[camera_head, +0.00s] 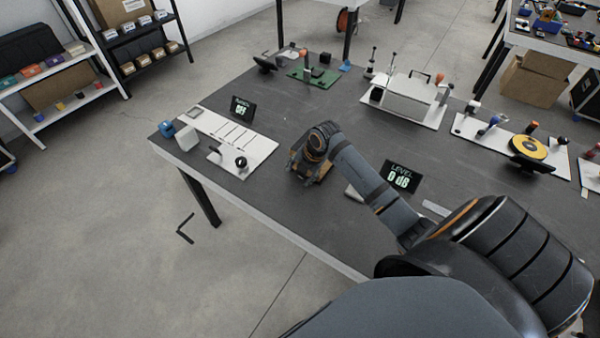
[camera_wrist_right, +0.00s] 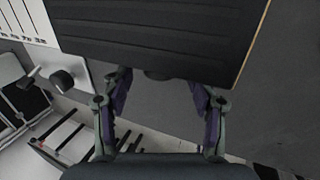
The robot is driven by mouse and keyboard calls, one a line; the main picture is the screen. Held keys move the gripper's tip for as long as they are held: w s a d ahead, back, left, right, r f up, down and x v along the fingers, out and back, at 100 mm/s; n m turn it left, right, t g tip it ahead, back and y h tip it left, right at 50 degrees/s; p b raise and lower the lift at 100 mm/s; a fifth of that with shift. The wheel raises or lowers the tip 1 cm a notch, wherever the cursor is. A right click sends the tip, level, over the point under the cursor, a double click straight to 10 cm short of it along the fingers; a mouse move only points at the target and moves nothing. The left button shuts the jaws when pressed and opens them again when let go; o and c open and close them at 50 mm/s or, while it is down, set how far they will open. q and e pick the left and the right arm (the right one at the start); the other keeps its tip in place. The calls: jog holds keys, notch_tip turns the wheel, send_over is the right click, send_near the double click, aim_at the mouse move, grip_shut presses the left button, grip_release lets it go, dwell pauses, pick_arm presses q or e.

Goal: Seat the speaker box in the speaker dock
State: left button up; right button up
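My right gripper (camera_head: 308,166) is low over the dark bench, in the middle of the head view. A dark box with brown edges, which looks like the speaker box (camera_head: 298,170), is under it, mostly hidden. In the right wrist view a dark ridged panel with a tan edge (camera_wrist_right: 165,30) fills the top. The right fingers (camera_wrist_right: 165,105) stand apart there, their tips hidden behind the panel, so their grip cannot be told. A pale plate (camera_head: 353,193) partly behind my right arm may be the speaker dock; I cannot confirm it. My left gripper is out of view.
A display (camera_head: 402,178) reading "LEVEL 0 dB" stands right of my right forearm. A white slotted board with a second display (camera_head: 243,108) lies to the left. White fixtures (camera_head: 405,98) stand at the back.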

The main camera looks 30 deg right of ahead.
jog(key=shift+f, duration=0.1)
jog(key=v, duration=1.2)
dwell(0.4)
